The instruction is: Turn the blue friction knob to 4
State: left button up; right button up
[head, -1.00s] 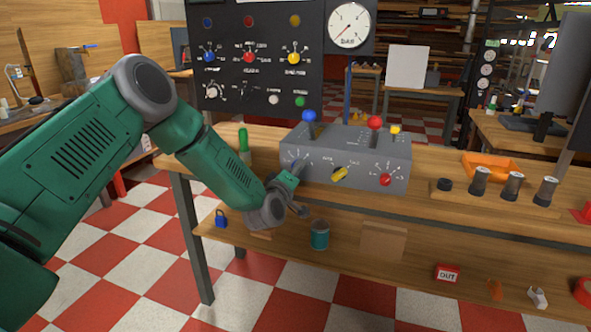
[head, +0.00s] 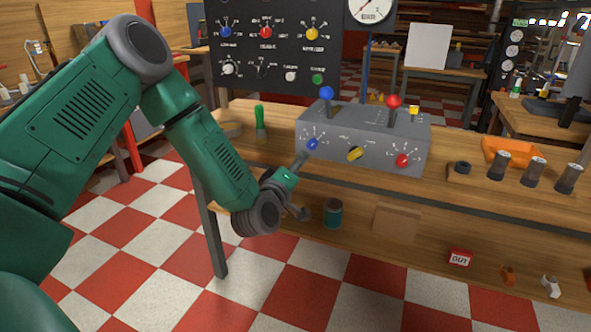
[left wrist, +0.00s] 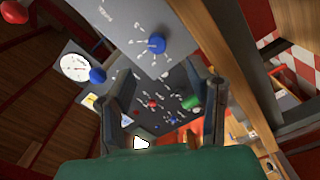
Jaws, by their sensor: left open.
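The blue friction knob (head: 312,144) is on the front face of the grey control box (head: 375,163), at its left end, with a white scale around it. It also shows in the left wrist view as a blue knob (left wrist: 157,43) above the fingers. My left gripper (head: 303,188) is just below and left of the knob, apart from it. In the left wrist view my left gripper (left wrist: 163,103) is open with nothing between its fingers. The scale's digits are too small to read, so I cannot tell the knob's setting. My right gripper does not show.
A yellow knob (head: 355,153) and a red knob (head: 402,160) share the box's front. Blue (head: 326,92) and red (head: 394,101) ball levers stand on top. A green-handled tool (head: 260,118) stands left of the box. A can (head: 333,213) stands on the lower shelf.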

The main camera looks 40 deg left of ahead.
aim_at(311, 146)
pick_arm(q)
jog(key=shift+v, duration=0.8)
jog(key=w+a+m, duration=0.1)
jog(key=w+m, duration=0.2)
jog(key=w, duration=0.1)
jog(key=w+a+m+b, duration=0.1)
jog(key=w+m, duration=0.2)
jog(key=w+a+m, duration=0.1)
jog(key=w+m, duration=0.2)
jog(key=w, duration=0.1)
jog(key=shift+w+r+m+b, duration=0.3)
jog(key=shift+w+r, duration=0.05)
jog(key=shift+w, duration=0.05)
jog(key=shift+c, duration=0.3)
grip_shut()
